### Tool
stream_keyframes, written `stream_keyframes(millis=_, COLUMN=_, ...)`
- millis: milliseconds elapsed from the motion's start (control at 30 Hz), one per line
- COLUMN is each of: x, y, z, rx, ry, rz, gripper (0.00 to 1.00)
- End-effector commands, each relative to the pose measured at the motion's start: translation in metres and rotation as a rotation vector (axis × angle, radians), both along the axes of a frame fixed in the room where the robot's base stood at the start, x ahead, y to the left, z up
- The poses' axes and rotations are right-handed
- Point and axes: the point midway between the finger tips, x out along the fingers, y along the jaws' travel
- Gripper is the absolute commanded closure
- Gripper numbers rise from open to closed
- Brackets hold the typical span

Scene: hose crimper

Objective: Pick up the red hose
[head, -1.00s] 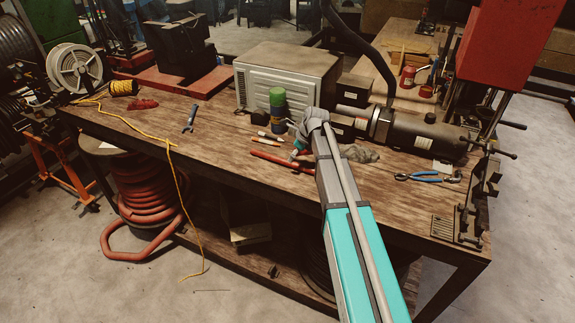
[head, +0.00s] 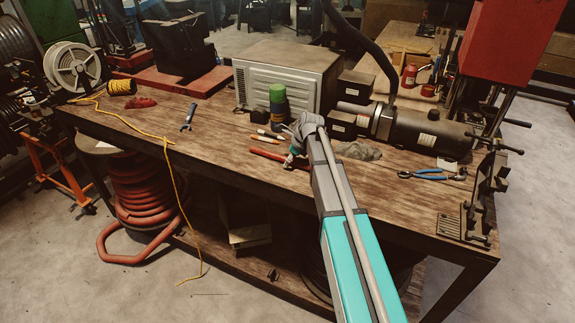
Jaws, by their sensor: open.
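A short, straight red hose (head: 266,154) lies on the wooden workbench (head: 215,150), left of my arm's end. My gripper (head: 291,161) is at the right part of this hose and covers some of it. The gripper is small in the head view and points down and to the left, with its jaws open. I cannot tell whether the hose is between the fingers or only beneath them. A thicker coiled red-orange hose (head: 150,200) stands on the floor under the bench's left end.
A grey oven-like box (head: 285,72) and a dark cylindrical machine (head: 430,132) are farther back. A wrench (head: 188,117) and yellow cord (head: 125,122) lie left. Bench front is clear.

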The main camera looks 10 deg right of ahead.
Motion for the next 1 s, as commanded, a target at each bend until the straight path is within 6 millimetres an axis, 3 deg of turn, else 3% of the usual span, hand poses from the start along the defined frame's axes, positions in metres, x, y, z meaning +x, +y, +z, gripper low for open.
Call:
stream_keyframes(millis=600, x=0.0002, y=0.0002, z=-0.0006, rx=0.0, ry=0.0, rz=0.0, gripper=0.24)
stream_keyframes(millis=1000, x=0.0004, y=0.0003, z=-0.0006, rx=0.0, ry=0.0, rz=0.0, gripper=0.98)
